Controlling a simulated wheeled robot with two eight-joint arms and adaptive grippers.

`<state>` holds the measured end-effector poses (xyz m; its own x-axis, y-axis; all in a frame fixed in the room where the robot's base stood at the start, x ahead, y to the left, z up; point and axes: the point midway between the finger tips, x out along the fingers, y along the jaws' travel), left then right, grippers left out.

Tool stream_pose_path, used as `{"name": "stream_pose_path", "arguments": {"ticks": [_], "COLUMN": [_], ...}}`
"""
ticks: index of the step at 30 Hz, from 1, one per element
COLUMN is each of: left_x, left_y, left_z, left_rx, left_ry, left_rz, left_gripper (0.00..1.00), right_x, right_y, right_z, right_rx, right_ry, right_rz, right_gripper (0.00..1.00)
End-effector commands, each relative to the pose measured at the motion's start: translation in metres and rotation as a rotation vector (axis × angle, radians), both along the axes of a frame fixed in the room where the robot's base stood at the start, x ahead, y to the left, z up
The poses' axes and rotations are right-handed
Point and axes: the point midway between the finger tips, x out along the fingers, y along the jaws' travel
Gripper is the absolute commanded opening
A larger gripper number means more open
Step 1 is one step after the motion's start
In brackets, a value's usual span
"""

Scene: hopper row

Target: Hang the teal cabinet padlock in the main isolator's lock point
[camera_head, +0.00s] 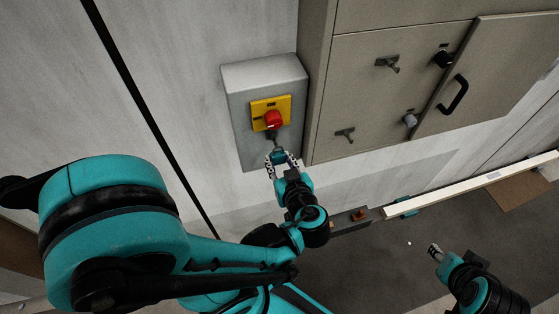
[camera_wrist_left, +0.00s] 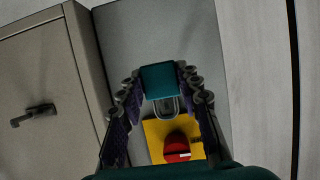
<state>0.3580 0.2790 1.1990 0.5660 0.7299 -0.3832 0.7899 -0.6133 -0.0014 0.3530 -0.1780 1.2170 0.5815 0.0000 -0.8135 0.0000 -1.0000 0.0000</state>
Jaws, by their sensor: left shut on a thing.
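The main isolator is a grey wall box (camera_head: 240,100) with a yellow plate (camera_head: 284,103) and a red rotary handle (camera_head: 273,118). My left gripper (camera_head: 279,158) is just below the handle, in front of the box, and is shut on the teal padlock (camera_head: 278,157). In the left wrist view, the padlock body (camera_wrist_left: 160,80) sits between the fingertips, with its metal shackle (camera_wrist_left: 168,107) pointing toward the red handle (camera_wrist_left: 177,147). The shackle overlaps the yellow plate's edge; whether it passes through the lock point cannot be told. My right gripper (camera_head: 435,250) is away at the lower right, seemingly empty.
A beige cabinet (camera_head: 350,90) with several small latches and a black door handle (camera_head: 453,95) stands right of the isolator. A low ledge (camera_head: 350,218) with an orange item lies below. A pale bar (camera_head: 465,186) runs along the wall's foot. Floor near my right gripper looks clear.

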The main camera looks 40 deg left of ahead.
Motion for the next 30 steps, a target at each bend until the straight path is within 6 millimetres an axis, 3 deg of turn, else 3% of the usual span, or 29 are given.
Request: {"name": "stream_pose_path", "arguments": {"ticks": [30], "left_x": [0.018], "left_y": [0.023], "left_z": [0.000], "left_rx": [0.000], "left_ry": [0.000], "left_rz": [0.000], "left_gripper": [0.04], "right_x": [0.000], "right_y": [0.000], "right_z": [-0.004], "right_rx": [0.000], "right_ry": [0.000], "right_rz": [0.000], "right_gripper": [0.40]}}
